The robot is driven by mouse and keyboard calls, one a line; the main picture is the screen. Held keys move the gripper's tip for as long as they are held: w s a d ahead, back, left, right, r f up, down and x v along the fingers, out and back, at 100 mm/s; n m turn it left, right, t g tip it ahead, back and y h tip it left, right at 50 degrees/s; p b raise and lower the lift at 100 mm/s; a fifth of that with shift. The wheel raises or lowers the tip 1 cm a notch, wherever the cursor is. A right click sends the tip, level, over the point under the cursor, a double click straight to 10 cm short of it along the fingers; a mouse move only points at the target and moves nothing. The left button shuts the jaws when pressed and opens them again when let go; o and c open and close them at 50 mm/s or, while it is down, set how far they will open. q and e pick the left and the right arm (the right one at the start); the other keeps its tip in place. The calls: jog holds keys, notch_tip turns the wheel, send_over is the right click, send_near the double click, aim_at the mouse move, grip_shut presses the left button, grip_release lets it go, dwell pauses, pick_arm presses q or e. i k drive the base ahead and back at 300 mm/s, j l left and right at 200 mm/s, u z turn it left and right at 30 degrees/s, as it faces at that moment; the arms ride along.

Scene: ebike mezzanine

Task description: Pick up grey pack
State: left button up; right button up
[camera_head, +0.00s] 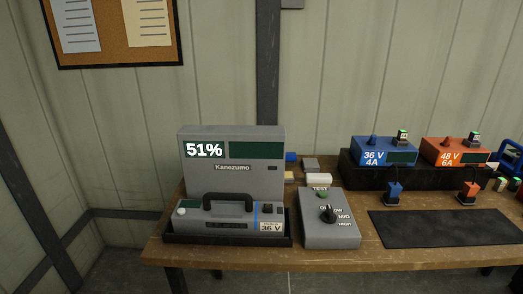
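A grey pack (220,218) with a dark carry handle and a "36 V" label lies in a low black tray (231,240) at the left end of the wooden bench. A grey Kanezumo unit (232,171) stands upright right behind it, its display reading 51%. The pack's handle (230,197) points up and nothing covers it. Neither of my grippers is in the view.
A grey test box (328,221) with a black knob stands just right of the tray. A blue 36 V charger (372,151) and an orange 48 V charger (452,152) sit on a black riser. A dark mat (430,228) lies bare at the front right.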

aim_at(238, 215)
jog(key=i+l, duration=0.15)
jog(key=l, duration=0.2)
jog(key=i+l+u, duration=0.1)
jog(key=l, duration=0.25)
jog(key=i+l, duration=0.15)
jog(key=l, duration=0.2)
jog(key=i+l+u, duration=0.1)
jog(key=l, duration=0.25)
